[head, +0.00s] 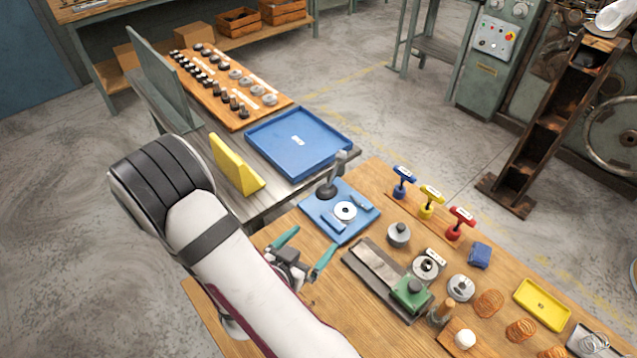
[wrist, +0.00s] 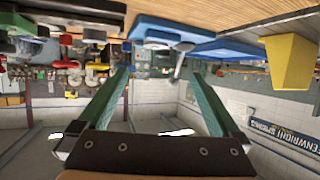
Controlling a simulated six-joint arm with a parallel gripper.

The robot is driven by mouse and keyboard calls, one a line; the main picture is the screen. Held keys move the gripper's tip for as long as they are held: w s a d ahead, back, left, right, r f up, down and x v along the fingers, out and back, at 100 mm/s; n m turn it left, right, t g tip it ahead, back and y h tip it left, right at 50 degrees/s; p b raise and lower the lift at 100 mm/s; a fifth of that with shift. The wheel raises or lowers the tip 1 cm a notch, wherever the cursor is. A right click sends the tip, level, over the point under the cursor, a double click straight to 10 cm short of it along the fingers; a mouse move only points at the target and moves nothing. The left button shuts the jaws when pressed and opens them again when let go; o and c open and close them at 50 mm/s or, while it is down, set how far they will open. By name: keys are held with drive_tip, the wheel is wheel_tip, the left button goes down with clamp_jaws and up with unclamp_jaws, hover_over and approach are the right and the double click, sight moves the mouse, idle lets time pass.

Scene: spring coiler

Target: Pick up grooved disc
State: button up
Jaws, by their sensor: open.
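My gripper (head: 306,248) is open and empty, above the near left part of the wooden table; its teal fingers also show spread in the wrist view (wrist: 160,77). Several grey discs lie to its right in the head view. One disc (head: 428,266) sits by a metal slide with a green block, another disc (head: 461,288) lies right of it, and a knobbed grey piece (head: 398,234) stands nearer the gripper. A pale ring-like disc (head: 345,211) sits on the blue fixture (head: 330,227). I cannot tell which one is the grooved disc.
A blue tray (head: 262,152) and a yellow angled block (head: 236,166) stand on the grey bench. Blue, yellow and red T-handles (head: 431,199) stand along the table's far edge. Copper coils (head: 487,303) and a yellow tray (head: 542,304) lie at right. A board (head: 215,75) holds small parts.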

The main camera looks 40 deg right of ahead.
sight(347, 209)
drive_tip(key=x, duration=1)
drive_tip(key=s+x, duration=0.1)
drive_tip(key=x, duration=0.4)
drive_tip(key=shift+w+d+f, duration=0.1)
drive_tip(key=shift+d+f, duration=0.1)
drive_tip(key=shift+d, duration=0.35)
clamp_jaws()
